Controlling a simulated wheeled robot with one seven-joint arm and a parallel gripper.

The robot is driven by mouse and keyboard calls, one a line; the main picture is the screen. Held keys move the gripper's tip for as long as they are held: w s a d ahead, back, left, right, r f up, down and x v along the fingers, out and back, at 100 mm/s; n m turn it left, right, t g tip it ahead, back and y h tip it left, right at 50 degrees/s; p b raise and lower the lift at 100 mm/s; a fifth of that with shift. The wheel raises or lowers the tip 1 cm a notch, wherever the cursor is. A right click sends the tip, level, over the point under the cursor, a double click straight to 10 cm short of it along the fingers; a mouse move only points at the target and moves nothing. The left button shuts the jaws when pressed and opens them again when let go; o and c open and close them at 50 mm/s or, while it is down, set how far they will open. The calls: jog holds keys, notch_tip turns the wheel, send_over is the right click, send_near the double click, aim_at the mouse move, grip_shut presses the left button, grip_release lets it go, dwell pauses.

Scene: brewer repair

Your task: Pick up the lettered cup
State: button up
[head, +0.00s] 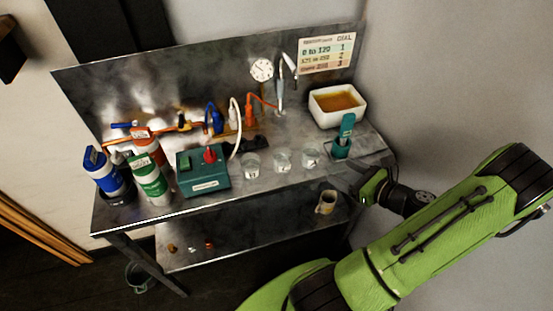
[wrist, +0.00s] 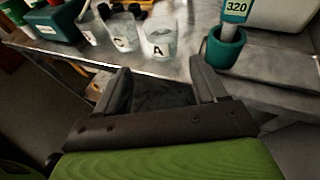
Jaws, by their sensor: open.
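Three clear cups with letter labels stand in a row on the steel bench top: a left cup (head: 251,167), a middle cup (head: 282,161) and a right cup (head: 311,156). In the wrist view one cup (wrist: 160,42) shows the letter A, and the cup to its left (wrist: 123,36) shows what looks like a C. The third letter is not readable. My gripper (wrist: 160,74) is open and empty, at the bench's front edge. The A cup stands beyond the gap between the fingers, apart from them. In the head view my gripper (head: 352,176) is right of the cups.
A teal holder with a meter (head: 341,148) stands right of the cups, close to my right finger. A teal control box (head: 203,172) stands to their left. A white basin (head: 338,106) is behind.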

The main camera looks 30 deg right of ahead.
jog(key=b, duration=0.2)
send_near(305, 151)
jog(key=shift+m, duration=0.4)
jog(key=x, duration=0.4)
jog(key=shift+d+f, duration=0.15)
jog(key=shift+f, duration=0.25)
jog(key=shift+t, duration=0.3)
jog(key=x, duration=0.5)
jog(key=shift+w, duration=0.25)
jog(key=shift+s, duration=0.1)
jog(key=shift+c, duration=0.5)
jog(key=c, duration=0.7)
